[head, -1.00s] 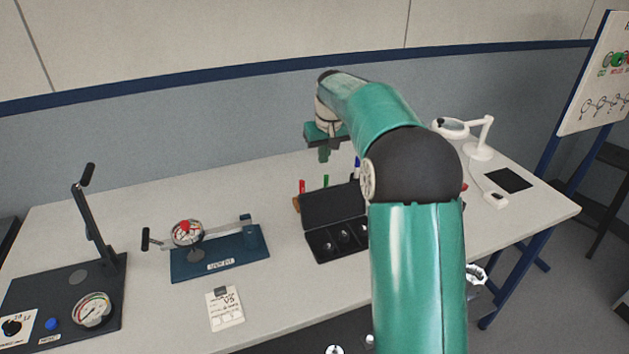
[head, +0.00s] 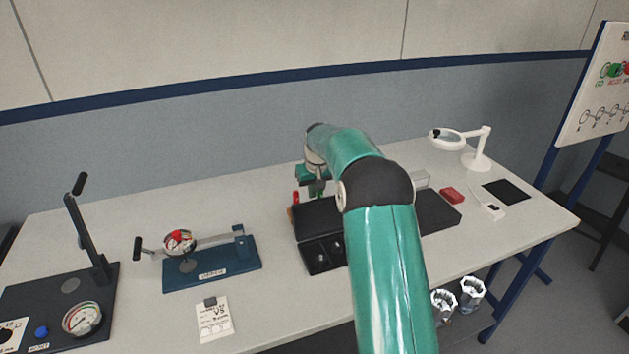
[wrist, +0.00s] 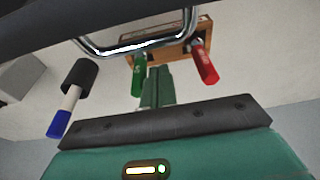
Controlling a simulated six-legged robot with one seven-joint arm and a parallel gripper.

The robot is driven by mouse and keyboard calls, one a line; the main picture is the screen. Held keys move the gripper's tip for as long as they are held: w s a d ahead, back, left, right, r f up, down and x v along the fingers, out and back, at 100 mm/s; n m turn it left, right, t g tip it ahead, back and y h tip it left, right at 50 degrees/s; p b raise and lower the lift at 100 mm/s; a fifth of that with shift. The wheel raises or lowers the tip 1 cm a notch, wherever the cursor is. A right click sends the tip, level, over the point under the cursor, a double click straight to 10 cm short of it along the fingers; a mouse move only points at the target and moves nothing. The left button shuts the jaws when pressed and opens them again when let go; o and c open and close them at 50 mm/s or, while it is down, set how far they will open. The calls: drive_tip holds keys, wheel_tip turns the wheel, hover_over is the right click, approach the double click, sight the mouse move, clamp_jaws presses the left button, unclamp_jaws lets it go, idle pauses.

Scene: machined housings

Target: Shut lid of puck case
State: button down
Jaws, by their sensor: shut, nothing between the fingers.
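The black puck case stands open on the bench in the head view, its base (head: 318,257) showing compartments with small shiny pieces. Its lid (head: 317,218) stands raised at the back edge. My arm hides the right part of the case. My gripper (head: 317,190) is low behind the lid, its fingers pointing down; whether it touches the lid cannot be told. In the wrist view the gripper's green fingers (wrist: 158,86) are together and empty. A dark edge (wrist: 90,12), probably the lid, crosses the top of that view with a chrome loop (wrist: 135,48) below it.
A blue gauge fixture (head: 212,270) stands left of the case, a magnifier lamp (head: 475,155) at back right.

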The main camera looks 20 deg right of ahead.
sight(324, 213)
drive_tip(key=s, duration=0.1)
drive_tip(key=s+r, duration=0.1)
drive_tip(key=s, duration=0.1)
drive_tip(key=shift+s+r, duration=0.1)
drive_tip(key=shift+s, duration=0.05)
drive_tip(key=shift+s+r, duration=0.1)
drive_tip(key=shift+r, duration=0.05)
idle(0.4)
